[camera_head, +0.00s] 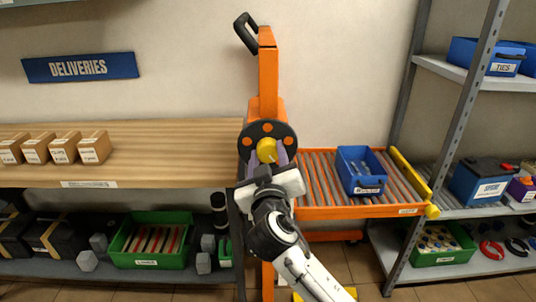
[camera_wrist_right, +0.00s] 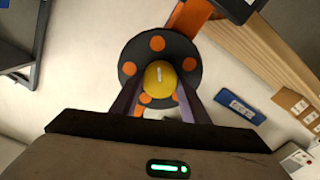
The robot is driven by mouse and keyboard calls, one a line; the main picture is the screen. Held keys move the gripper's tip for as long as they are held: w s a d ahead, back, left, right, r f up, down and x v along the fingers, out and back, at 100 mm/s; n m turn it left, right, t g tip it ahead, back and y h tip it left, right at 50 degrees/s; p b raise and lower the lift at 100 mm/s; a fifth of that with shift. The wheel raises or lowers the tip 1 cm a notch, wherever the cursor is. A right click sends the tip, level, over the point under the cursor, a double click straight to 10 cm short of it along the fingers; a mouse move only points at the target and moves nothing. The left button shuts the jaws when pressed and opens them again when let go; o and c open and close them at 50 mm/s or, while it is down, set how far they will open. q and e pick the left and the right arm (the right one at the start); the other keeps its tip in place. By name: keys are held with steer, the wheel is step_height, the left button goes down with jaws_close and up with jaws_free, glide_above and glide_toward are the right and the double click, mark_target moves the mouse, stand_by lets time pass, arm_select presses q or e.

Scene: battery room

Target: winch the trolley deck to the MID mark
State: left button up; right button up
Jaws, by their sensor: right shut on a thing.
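The orange trolley's mast (camera_head: 268,75) stands upright in the middle of the head view, with a black handle at its top. On it is the winch wheel (camera_head: 244,140), a dark disc with orange spots and a yellow knob (camera_head: 267,150) at its centre. My right gripper (camera_head: 268,157) is shut on the yellow knob, one finger on each side. The right wrist view shows the knob (camera_wrist_right: 160,76) between the fingers, with the wheel (camera_wrist_right: 133,52) behind it. The trolley deck (camera_head: 345,212), an orange frame with grey rollers, sits right of the mast. I cannot make out a MID mark.
A blue bin (camera_head: 360,168) stands on the deck, beside a yellow bar (camera_head: 408,178). A wooden shelf (camera_head: 165,140) with small boxes is at left. A grey rack (camera_head: 455,110) with bins and a battery is at right. A green crate (camera_head: 150,259) sits low at left.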

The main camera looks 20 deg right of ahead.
steer(key=o, duration=1.1)
steer(key=shift+c, duration=0.2)
steer(key=b+v, duration=0.1)
steer(key=v, duration=0.9)
steer(key=shift+s+b, duration=0.2)
steer(key=shift+b, duration=0.15)
